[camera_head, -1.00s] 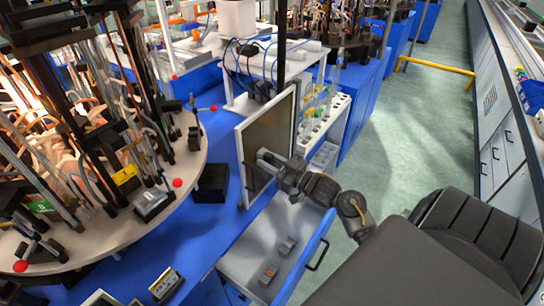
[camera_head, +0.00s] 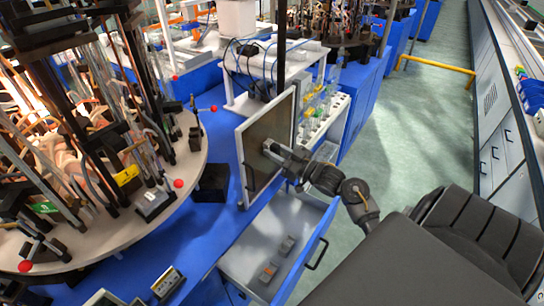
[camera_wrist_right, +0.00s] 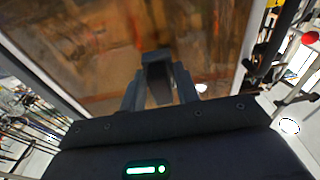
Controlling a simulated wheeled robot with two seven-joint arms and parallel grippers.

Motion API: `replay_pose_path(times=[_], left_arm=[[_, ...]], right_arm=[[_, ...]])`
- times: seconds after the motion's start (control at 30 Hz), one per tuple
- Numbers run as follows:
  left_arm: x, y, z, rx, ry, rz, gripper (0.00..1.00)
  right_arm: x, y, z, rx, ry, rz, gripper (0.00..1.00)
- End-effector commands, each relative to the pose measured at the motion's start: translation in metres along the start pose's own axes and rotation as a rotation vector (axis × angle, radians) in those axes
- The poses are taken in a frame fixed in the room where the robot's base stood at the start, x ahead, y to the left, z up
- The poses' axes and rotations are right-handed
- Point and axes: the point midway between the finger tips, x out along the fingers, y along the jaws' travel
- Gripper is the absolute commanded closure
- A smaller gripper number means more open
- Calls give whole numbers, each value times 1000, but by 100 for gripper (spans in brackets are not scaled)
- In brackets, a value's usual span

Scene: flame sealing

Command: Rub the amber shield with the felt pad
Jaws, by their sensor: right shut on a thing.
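The amber shield (camera_head: 256,172) is an upright brownish see-through panel in a pale frame on the blue bench. It fills the top of the right wrist view (camera_wrist_right: 110,45). My right gripper (camera_head: 270,149) is in front of the panel's face, at about mid-height. In the right wrist view its fingers are shut on a small dark grey block, which I take for the felt pad (camera_wrist_right: 156,57). The pad is at or very near the panel; I cannot tell whether it touches. My left gripper is not in view.
An open drawer (camera_head: 250,262) with two small blocks lies below my right arm. A round table (camera_head: 190,150) crowded with rods and tubes stands at the left. A rack of glass tubes (camera_head: 318,115) stands behind the shield. A black box (camera_head: 211,183) sits left of it.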

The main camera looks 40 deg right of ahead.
Motion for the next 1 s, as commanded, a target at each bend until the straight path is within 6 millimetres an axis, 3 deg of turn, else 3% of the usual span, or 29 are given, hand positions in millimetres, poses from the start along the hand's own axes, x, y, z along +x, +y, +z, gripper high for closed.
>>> replay_pose_path(times=[0.37, 0.73, 1.0], left_arm=[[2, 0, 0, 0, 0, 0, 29], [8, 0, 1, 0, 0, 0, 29], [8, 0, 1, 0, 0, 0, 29]], right_arm=[[0, 11, -1, -1, 2, 2, 87], [-1, 43, 0, -2, 1, 1, 87], [-2, 45, -1, 0, 1, 1, 87]])
